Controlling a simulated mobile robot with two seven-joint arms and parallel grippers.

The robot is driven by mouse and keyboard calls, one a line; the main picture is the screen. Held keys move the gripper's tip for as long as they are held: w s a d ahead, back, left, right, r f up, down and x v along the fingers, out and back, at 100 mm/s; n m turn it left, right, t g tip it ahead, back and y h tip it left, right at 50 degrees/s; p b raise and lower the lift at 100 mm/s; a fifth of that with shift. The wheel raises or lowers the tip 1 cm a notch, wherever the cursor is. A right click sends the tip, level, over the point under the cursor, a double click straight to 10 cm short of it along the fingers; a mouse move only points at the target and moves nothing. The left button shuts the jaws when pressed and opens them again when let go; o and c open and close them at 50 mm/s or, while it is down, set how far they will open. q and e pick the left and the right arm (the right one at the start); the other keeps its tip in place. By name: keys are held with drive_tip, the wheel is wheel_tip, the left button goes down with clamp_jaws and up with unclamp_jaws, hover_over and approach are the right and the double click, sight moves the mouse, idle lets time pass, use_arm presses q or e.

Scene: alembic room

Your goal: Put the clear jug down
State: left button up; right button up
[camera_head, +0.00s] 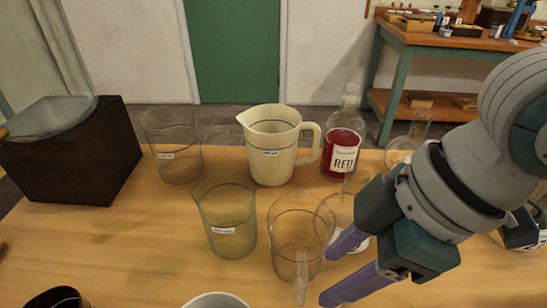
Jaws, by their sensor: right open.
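The clear jug (290,240) stands upright on the wooden table (150,260) near the middle, with its handle pointing toward the front. My right gripper (334,272) comes in from the right. Its two purple fingers are spread apart with nothing between them, and their tips are just to the right of the jug's handle. I cannot tell whether a fingertip touches the jug. My left gripper is not in view.
A greenish glass beaker (226,218) stands left of the jug. Behind are a cream pitcher (270,150), a red-filled bottle (343,145) and an empty beaker (173,150). A round glass flask (340,205) is close behind my gripper. A dark box (75,160) is at left.

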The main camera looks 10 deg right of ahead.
sight(303, 304)
drive_tip(key=b+x, duration=0.1)
drive_tip(key=x, duration=0.6)
drive_tip(key=shift+a+f+b, duration=0.2)
drive_tip(key=shift+f+b, duration=0.1)
clamp_jaws()
drive_tip(key=shift+r, duration=0.1)
idle(1.0)
